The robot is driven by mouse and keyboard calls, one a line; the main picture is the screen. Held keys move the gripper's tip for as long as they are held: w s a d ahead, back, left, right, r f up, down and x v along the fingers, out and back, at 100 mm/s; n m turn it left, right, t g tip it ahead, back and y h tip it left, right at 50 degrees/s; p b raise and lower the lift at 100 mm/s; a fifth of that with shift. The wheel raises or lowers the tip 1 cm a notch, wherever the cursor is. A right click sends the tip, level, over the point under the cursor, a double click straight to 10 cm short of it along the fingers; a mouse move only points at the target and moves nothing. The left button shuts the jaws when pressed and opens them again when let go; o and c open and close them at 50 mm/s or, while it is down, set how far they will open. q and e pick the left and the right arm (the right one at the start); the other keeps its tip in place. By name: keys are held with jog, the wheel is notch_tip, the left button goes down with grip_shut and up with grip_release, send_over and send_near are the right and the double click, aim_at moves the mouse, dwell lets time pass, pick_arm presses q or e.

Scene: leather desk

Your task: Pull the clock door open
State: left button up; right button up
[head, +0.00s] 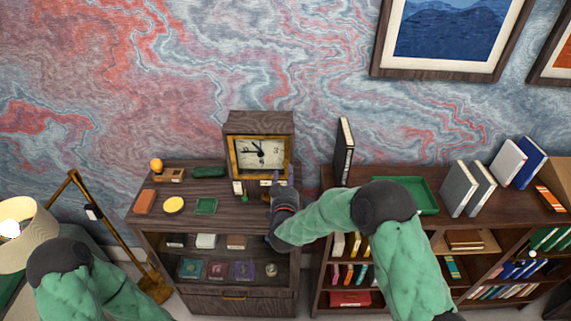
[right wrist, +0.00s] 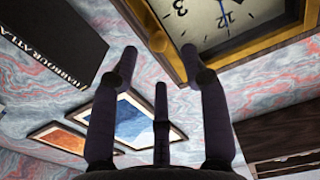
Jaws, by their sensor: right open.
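The clock (head: 262,123) is a dark wooden box on top of the left shelf unit. Its gold-framed door (head: 235,160) looks closed over a cream dial with black hands. My right gripper (head: 279,178) is at the clock's lower right front. In the right wrist view its fingers (right wrist: 158,58) are spread open and empty. A round brown knob (right wrist: 157,41) on the edge of the door frame (right wrist: 250,47) shows between the two upper fingertips; I cannot tell whether they touch it. My left gripper is out of view; only my left arm shows.

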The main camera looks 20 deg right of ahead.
aim_at(286, 164)
jog(key=shift+p+x, duration=0.45)
jog(key=shift+x, duration=2.25)
grip_shut()
